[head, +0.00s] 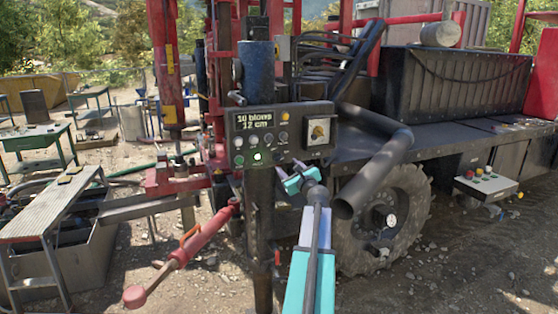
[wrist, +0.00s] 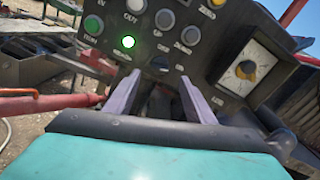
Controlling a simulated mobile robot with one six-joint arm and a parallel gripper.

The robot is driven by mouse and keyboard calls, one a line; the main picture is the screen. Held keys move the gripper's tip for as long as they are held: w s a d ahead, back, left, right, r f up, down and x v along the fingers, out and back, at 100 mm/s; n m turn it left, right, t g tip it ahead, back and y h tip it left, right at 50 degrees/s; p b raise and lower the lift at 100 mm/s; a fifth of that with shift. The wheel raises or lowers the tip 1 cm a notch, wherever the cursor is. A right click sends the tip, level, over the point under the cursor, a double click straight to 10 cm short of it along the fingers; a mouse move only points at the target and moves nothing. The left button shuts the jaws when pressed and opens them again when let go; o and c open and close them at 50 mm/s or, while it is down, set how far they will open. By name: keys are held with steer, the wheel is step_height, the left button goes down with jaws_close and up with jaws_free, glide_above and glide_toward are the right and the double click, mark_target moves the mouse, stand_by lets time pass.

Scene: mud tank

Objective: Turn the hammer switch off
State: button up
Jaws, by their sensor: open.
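The dark control panel (head: 230,118) faces me, with a display reading "10 blows 12 cm" and rows of buttons. It also shows in the wrist view (wrist: 205,60). A dark rotary knob (wrist: 158,64) lies low on the panel, right of a lit green button (wrist: 128,42). This may be the hammer switch; its label and exact position are too small to read. My gripper (head: 291,176) is open just in front of the panel's lower edge. In the wrist view, its fingers (wrist: 159,76) spread below the knob, apart from it.
A square dial (head: 319,132) sits at the panel's right end. A thick dark pipe (head: 370,175) bends down close to my gripper's right. A grey box with buttons (head: 487,184) stands at right. The ground is gravel.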

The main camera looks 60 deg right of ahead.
mark_target(279, 159)
steer(key=shift+p+x, duration=1.35)
steer(key=shift+x, duration=3.05)
